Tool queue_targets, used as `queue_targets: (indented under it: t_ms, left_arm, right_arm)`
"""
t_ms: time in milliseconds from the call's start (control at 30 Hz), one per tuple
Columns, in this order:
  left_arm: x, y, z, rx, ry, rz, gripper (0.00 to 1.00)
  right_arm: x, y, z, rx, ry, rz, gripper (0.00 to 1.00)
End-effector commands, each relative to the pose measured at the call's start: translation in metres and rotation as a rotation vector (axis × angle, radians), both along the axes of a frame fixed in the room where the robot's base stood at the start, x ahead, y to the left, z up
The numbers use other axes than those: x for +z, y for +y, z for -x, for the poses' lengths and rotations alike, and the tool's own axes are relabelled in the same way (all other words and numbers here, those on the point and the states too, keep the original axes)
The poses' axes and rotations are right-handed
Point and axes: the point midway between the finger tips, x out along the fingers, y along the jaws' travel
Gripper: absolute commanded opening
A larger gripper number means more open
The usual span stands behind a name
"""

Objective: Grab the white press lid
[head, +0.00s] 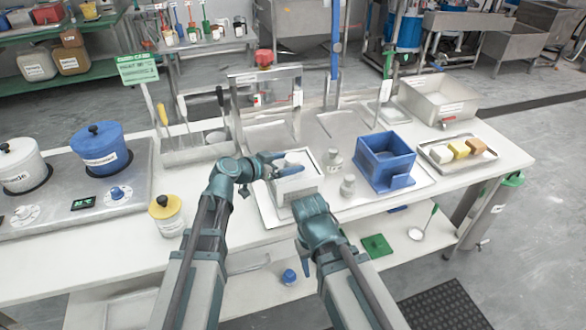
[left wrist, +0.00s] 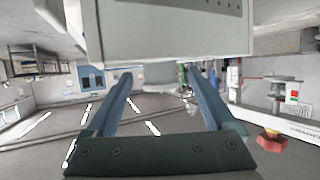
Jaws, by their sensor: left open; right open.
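A white box-shaped press (head: 296,187) stands on a metal tray on the white table in the head view. Its white lid with a raised knob (head: 291,163) is on top. My left gripper (head: 275,164) is at the upper left of the lid, beside the knob, and holds nothing. In the left wrist view its two blue fingers (left wrist: 163,85) are spread with an empty gap. A pale grey block (left wrist: 175,30) fills the top of that view. My right gripper (head: 306,235) is in front of the press, low and near the table edge; its fingertips are hard to make out.
Small grey weights (head: 348,185) and a blue open box (head: 386,160) stand right of the press. A yellow-lidded jar (head: 167,214) is at left.

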Motion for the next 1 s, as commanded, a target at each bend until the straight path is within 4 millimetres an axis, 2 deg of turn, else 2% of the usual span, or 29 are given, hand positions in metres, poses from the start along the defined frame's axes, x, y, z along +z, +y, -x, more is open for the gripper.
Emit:
queue_targets:
  t_ms: [100,367,867,1000]
  left_arm:
    - [-0.0092,-0.0121,-0.0128,-0.002,0.000,0.000,0.89]
    - [-0.0085,-0.0148,-0.0141,0.000,0.000,0.000,0.89]
    - [-0.0085,-0.0145,-0.0140,0.000,0.000,0.000,0.01]
    - [-0.0084,-0.0145,-0.0141,0.000,0.000,0.000,0.00]
  right_arm:
    - [-0.0092,0.0000,0.0000,0.000,0.000,0.000,0.50]
    - [-0.0085,0.0000,0.0000,0.000,0.000,0.000,0.50]
    - [-0.0085,0.0000,0.0000,0.000,0.000,0.000,0.50]
    - [-0.0085,0.0000,0.0000,0.000,0.000,0.000,0.50]
